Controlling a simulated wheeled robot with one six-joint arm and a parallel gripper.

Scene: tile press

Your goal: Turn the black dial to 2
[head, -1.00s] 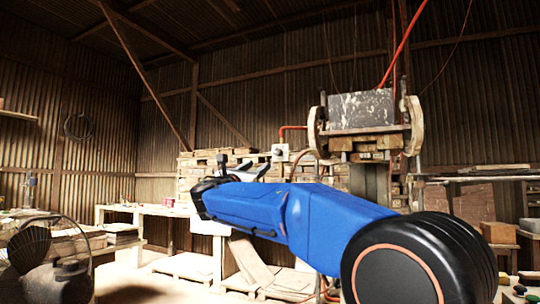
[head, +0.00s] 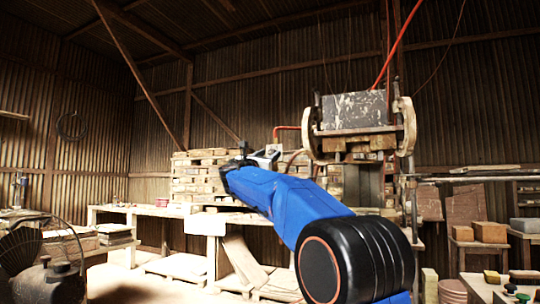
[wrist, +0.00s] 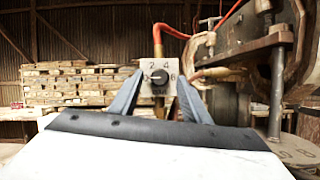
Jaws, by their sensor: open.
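The black dial (wrist: 159,76) sits in the middle of a pale square plate (wrist: 147,66) straight ahead in the wrist view. The digits 2 and 4 show above the dial and a 6 to its right; marks at the left and below are too small to read. I cannot tell which number the dial points to. My gripper (wrist: 160,82) is open, with one finger on each side of the dial in the picture. Whether they touch it is unclear. In the head view my gripper (head: 266,153) covers the place of the plate, and the dial is hidden.
The tile press (head: 360,112) with its rusty wheels stands just right of the gripper. A red hose (wrist: 172,32) runs above the plate. Stacked pallets (head: 200,178) stand behind, and a white bench (head: 150,210) is at the left. A fan (head: 50,245) stands at the front left.

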